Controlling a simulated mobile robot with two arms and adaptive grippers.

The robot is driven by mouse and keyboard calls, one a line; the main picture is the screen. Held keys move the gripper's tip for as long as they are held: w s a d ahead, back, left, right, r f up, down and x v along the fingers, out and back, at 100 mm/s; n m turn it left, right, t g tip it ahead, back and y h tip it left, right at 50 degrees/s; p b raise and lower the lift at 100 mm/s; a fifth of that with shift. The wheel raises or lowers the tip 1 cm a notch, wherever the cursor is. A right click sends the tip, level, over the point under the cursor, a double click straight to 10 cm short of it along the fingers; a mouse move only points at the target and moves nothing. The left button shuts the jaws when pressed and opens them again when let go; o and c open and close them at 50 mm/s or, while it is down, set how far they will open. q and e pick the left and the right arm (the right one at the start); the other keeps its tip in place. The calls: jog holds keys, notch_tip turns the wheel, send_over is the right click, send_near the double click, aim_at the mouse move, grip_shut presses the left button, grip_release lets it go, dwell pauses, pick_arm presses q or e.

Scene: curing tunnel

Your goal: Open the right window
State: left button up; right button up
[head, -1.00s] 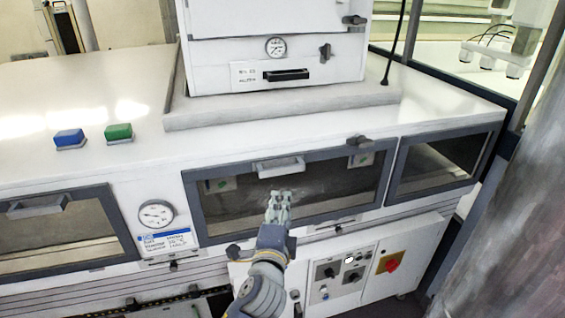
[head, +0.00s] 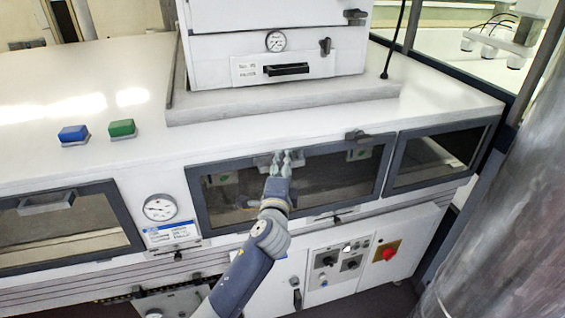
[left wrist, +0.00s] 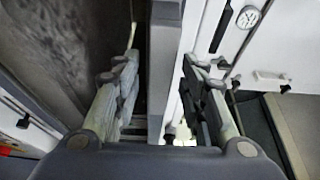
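The right window (head: 325,182), dark-framed with dark glass, is the wide pane in the middle of the white tunnel front. It looks shut in the head view. Its light grey bar handle (head: 264,162) sits at the top edge, partly hidden by my left gripper (head: 281,160). In the left wrist view my left gripper (left wrist: 164,90) is open, its fingers apart on either side of a grey bar (left wrist: 166,50). I cannot tell if that bar is the handle or the window frame, or whether the fingers touch it. My right gripper is not in view.
Another window (head: 60,235) with a handle is at the left, and a smaller pane (head: 438,158) at the right. A control panel with a red knob (head: 389,254) is below. A white cabinet (head: 240,20) stands on top.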

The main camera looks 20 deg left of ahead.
pick_arm(q)
jog(key=shift+w, duration=0.3)
jog(key=shift+c, duration=0.5)
grip_shut()
